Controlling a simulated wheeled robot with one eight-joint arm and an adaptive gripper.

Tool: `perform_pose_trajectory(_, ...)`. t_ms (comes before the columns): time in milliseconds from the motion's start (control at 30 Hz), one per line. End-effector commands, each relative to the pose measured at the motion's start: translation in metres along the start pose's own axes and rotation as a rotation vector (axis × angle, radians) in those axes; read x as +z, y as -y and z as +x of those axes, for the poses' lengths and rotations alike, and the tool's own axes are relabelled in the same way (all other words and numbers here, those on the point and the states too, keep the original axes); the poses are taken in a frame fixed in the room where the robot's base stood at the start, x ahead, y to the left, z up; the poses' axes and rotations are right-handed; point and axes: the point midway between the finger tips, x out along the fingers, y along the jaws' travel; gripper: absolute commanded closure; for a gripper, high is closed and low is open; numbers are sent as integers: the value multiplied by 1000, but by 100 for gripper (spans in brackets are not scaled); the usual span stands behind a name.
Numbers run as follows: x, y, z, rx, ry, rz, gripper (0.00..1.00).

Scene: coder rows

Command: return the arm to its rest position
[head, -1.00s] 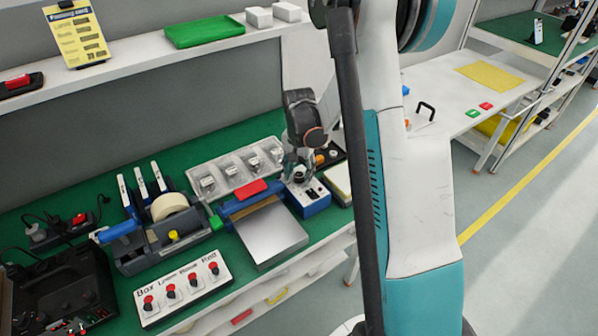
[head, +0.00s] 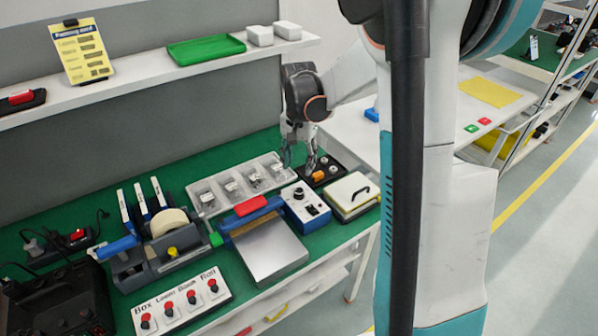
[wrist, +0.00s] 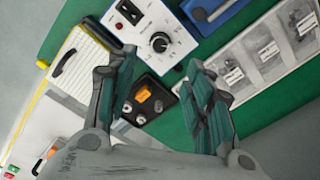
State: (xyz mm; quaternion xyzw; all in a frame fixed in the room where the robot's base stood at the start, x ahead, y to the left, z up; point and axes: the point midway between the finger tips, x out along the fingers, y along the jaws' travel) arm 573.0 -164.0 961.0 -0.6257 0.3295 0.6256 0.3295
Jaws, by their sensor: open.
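My gripper (wrist: 158,98) is open and empty in the wrist view, its two fingers wide apart. In the wrist view a black plate with an orange switch (wrist: 145,95) lies below and between the fingers. I cannot tell the exact height of the gripper above it. My arm reaches in from the right of the head view and hides part of the scene behind it.
A white shelf (head: 140,75) with a green tray (head: 206,49) and white boxes runs above the bench. A tape dispenser (head: 165,235), a button panel (head: 181,300) and a blue-hinged device with a metal plate (head: 270,252) crowd the bench. The aisle floor (head: 530,265) at right is clear.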

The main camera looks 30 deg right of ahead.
Motion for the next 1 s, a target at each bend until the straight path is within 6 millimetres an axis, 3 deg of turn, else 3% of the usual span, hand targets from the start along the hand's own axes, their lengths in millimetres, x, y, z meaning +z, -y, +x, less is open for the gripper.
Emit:
perform_pose_trajectory(733, 2, 1, -12, -5, -6, -7, 53)
perform_pose_trajectory(867, 13, 6, -27, -35, -44, -53, 53)
perform_pose_trajectory(1000, 35, 16, -57, -98, -125, -145, 53)
